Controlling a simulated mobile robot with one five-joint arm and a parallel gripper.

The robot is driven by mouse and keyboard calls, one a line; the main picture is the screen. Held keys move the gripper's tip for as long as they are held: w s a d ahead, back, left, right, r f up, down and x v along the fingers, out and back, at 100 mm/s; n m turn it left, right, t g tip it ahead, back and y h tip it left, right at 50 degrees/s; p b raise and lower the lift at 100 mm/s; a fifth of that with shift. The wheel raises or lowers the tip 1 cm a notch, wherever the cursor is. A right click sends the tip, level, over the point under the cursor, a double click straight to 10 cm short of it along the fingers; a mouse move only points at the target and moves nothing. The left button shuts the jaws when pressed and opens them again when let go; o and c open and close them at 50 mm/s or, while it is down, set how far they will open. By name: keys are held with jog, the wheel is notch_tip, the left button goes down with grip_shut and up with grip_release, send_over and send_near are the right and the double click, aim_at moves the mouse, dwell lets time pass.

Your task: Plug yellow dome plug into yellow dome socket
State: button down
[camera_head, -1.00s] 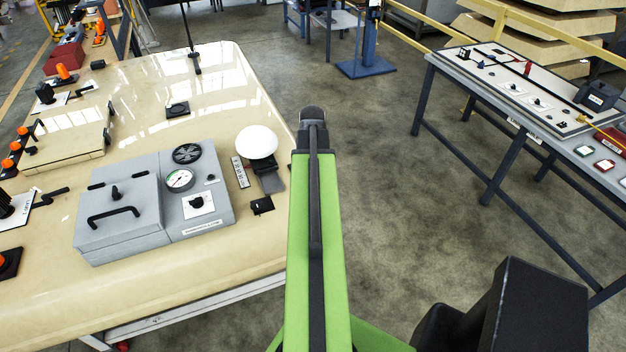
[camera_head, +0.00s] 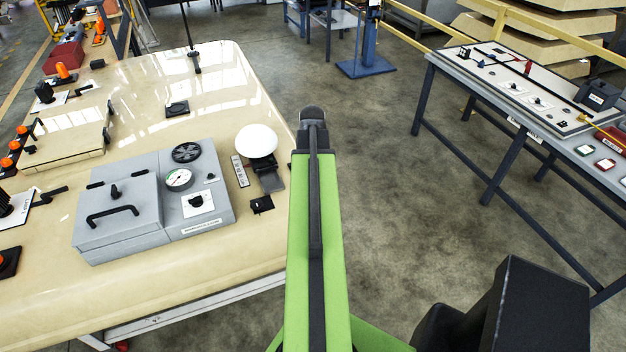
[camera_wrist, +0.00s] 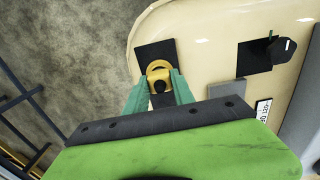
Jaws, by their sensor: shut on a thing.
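In the wrist view, a yellow rounded piece (camera_wrist: 158,70) with a dark centre shows between the green fingers of my gripper (camera_wrist: 158,84). The gripper is shut on it, and I take it to be the yellow dome plug. It is over or against a square black plate (camera_wrist: 147,54) near the rounded edge of the cream tabletop (camera_wrist: 200,50). I cannot tell plug from socket here, nor whether they touch. In the head view my arm hides the gripper and the yellow parts.
In the head view, the cream table (camera_head: 140,112) carries a grey box with a gauge (camera_head: 179,179) and a white dome (camera_head: 256,140) left of my arm. Another black plate (camera_wrist: 254,56) shows in the wrist view. Open floor (camera_head: 400,180) separates my arm from a bench (camera_head: 470,85) at right.

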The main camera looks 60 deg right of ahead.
jog(key=shift+f, duration=0.3)
jog(key=c, duration=1)
grip_release()
jog(key=shift+r, duration=0.1)
notch_tip(320, 180, up, 17)
jog(key=p, duration=1.7)
jog(key=shift+r, duration=0.2)
jog(key=shift+o, duration=0.4)
jog(key=o, duration=0.9)
